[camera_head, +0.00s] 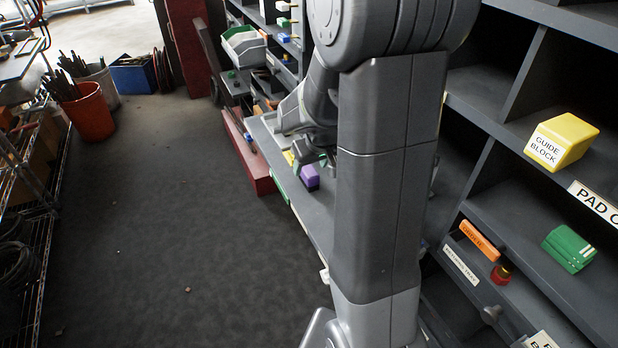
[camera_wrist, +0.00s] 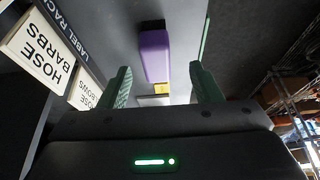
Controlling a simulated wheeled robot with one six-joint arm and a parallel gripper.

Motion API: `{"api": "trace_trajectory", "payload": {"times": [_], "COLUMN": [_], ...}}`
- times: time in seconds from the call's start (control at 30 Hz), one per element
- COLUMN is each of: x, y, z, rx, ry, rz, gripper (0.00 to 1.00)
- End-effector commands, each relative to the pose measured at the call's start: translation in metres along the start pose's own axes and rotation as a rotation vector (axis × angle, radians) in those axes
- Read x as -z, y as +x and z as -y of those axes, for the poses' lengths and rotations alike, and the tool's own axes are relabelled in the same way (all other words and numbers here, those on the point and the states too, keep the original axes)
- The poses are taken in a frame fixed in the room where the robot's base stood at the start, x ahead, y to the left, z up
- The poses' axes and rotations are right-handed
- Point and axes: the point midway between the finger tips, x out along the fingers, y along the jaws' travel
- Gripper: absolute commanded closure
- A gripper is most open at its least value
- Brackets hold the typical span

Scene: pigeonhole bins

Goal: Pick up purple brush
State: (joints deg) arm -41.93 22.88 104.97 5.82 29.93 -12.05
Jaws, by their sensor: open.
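The purple brush (camera_wrist: 155,57) lies on a grey shelf surface in the wrist view, just ahead of and between my gripper's fingers. Its purple block has a dark strip at the far end. My gripper (camera_wrist: 158,88) is open, with its two green fingers apart and nothing between the tips. In the head view the purple brush (camera_head: 310,177) shows on the grey ledge, right beside my gripper (camera_head: 318,160). My arm hides part of the ledge and the shelving there.
A yellow guide block (camera_head: 562,140), a green block (camera_head: 569,249) and an orange piece (camera_head: 480,240) sit in right-hand bins. The floor at left is open.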

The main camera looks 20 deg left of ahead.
Motion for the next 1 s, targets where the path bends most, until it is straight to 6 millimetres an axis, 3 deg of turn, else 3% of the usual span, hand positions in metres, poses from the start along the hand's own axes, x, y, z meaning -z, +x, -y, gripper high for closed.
{"api": "trace_trajectory", "payload": {"times": [0.4, 0.77, 1.0], "x": [0.002, 0.003, 0.003], "y": [0.045, 0.051, 0.051], "z": [-0.002, -0.002, -0.002], "rx": [0.0, 0.0, 0.0], "ry": [-0.001, 0.0, 0.0], "rz": [0.003, 0.0, 0.0], "gripper": [0.42, 0.42, 0.89]}}
